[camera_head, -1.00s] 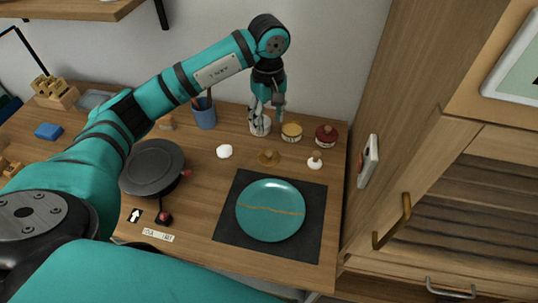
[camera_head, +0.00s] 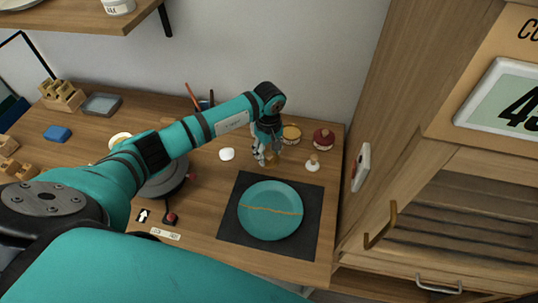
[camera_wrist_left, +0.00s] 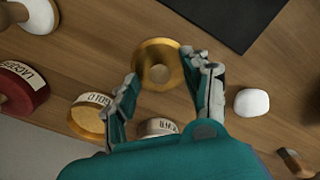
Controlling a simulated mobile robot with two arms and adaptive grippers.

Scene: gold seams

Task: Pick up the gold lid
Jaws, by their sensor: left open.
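The gold lid (camera_wrist_left: 150,82), a round disc with a raised knob, lies on the wooden worktop. In the head view the lid (camera_head: 274,161) is partly hidden by my left gripper (camera_head: 264,158). In the wrist view my left gripper (camera_wrist_left: 160,66) is open, one finger on either side of the lid, with nothing held. I cannot tell whether the fingers touch it. My right gripper is not in view.
A gold jar (camera_head: 291,135) and a red jar (camera_head: 323,139) stand behind. A white labelled jar (camera_wrist_left: 158,127) is close by. A white lid (camera_head: 313,165) lies right, a white lump (camera_head: 227,154) left. A teal plate (camera_head: 270,210) lies on a dark mat (camera_head: 232,228) in front.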

